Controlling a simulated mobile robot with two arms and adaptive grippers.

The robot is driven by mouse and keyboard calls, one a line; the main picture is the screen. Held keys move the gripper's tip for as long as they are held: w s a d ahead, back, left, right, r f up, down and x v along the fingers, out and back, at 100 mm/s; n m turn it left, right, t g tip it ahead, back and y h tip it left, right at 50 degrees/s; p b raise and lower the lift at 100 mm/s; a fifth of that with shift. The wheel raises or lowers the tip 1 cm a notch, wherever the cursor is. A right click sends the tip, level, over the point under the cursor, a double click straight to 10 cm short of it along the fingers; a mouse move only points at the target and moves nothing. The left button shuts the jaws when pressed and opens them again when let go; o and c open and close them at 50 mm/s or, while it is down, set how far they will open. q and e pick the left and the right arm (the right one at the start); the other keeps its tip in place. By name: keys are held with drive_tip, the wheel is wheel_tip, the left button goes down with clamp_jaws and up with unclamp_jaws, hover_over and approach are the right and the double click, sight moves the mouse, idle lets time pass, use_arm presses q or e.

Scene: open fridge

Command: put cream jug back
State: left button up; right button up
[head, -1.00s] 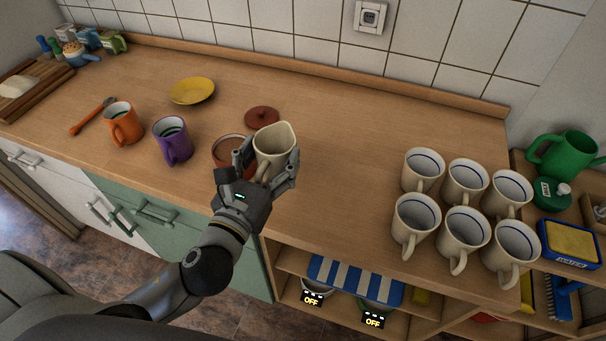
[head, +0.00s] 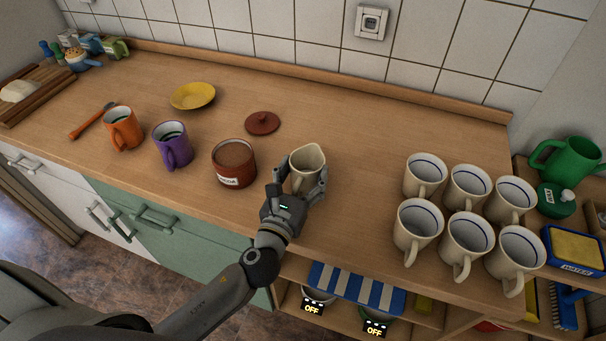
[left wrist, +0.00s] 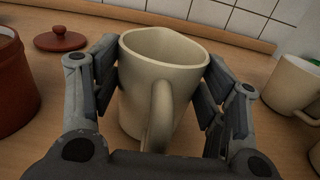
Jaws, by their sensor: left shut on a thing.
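The cream jug (head: 306,165) is a pale jug with a pouring lip, upright at the counter's front half, right of the brown jar. My left gripper (head: 303,184) is shut on it, one finger on each side. In the left wrist view the jug (left wrist: 160,75) fills the middle between my fingers (left wrist: 160,92), its handle towards my palm. It looks empty inside. I cannot tell if its base touches the counter. My right gripper is not in view.
An open brown jar (head: 233,165) stands left of the jug, its red-brown lid (head: 262,123) behind. Purple (head: 173,146) and orange (head: 122,129) mugs stand further left. Several cream mugs (head: 418,222) stand in rows at right. The counter between jug and mugs is clear.

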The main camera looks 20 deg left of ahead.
use_arm(q)
drive_tip(key=shift+r, duration=0.15)
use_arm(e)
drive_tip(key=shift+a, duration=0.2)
use_arm(q)
drive_tip(key=o, duration=1.6)
drive_tip(key=shift+f, duration=0.2)
drive_tip(key=shift+c, duration=0.2)
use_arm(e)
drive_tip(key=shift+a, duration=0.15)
use_arm(q)
drive_tip(key=shift+r, duration=0.1)
drive_tip(key=s+b, duration=0.3)
drive_tip(key=s, duration=0.7)
drive_tip(key=shift+s+a, duration=0.15)
drive_tip(key=shift+s, duration=0.9)
drive_tip(key=shift+r, duration=0.1)
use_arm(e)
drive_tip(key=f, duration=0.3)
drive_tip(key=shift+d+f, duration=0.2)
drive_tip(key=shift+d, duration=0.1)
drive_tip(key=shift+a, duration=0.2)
